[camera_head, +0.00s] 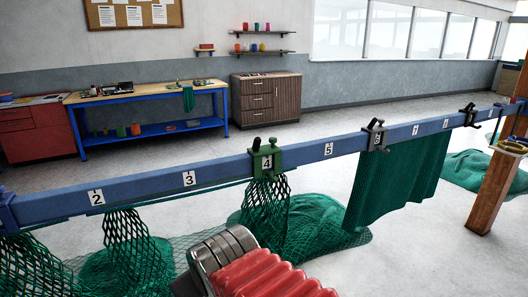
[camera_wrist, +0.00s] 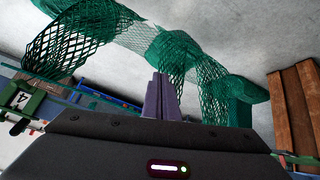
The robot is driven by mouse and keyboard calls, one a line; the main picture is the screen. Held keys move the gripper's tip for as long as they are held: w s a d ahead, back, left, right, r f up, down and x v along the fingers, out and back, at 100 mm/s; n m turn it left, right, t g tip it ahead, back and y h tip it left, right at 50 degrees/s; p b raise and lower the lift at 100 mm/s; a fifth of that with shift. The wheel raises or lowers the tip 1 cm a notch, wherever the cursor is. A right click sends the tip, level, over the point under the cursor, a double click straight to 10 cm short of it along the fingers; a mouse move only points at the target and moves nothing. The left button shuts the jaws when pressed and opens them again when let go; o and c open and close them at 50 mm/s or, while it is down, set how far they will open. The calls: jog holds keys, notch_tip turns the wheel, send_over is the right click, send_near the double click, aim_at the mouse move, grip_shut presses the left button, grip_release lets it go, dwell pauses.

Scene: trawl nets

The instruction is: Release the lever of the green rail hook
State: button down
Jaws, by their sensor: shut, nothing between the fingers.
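The green rail hook (camera_head: 275,157) sits on the blue rail at plate 4, with a green net hanging below it. Its short black lever (camera_head: 256,143) sticks up at the top left of the hook. In the wrist view, part of the green hook (camera_wrist: 40,101) shows at the left edge beside plate 4, with a black lever-like end (camera_wrist: 19,127) below. My gripper (camera_wrist: 160,82) shows in the wrist view with its fingers together and empty, to the right of the hook and apart from it. In the head view the fingers are out of sight; my red-sleeved arm is low in front.
The blue rail (camera_head: 230,170) crosses the whole head view. A dark grey hook (camera_head: 375,136) and a black hook (camera_head: 469,112) sit farther right. Green nets (camera_head: 395,190) hang from the rail and pile on the floor. A wooden post (camera_head: 495,185) stands at right.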

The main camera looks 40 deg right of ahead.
aim_at(260, 141)
jog(key=w+d+r+n+t+h, duration=0.2)
jog(key=w+d+n+t, duration=0.15)
jog(key=w+d, duration=0.45)
jog(key=w+d+r+n+t+h, duration=0.25)
jog(key=w+d+t, duration=0.2)
jog(key=d, duration=0.65)
jog(key=s+d+r+n+t, duration=0.1)
jog(key=s+d+n+t, duration=0.5)
jog(key=d, duration=0.4)
jog(key=shift+s+r+n+t+h, duration=0.4)
jog(key=shift+n+t, duration=0.1)
jog(key=shift+n, duration=0.4)
jog(key=x, duration=1.4)
jog(key=shift+s+d, duration=0.1)
jog(key=shift+d, duration=0.05)
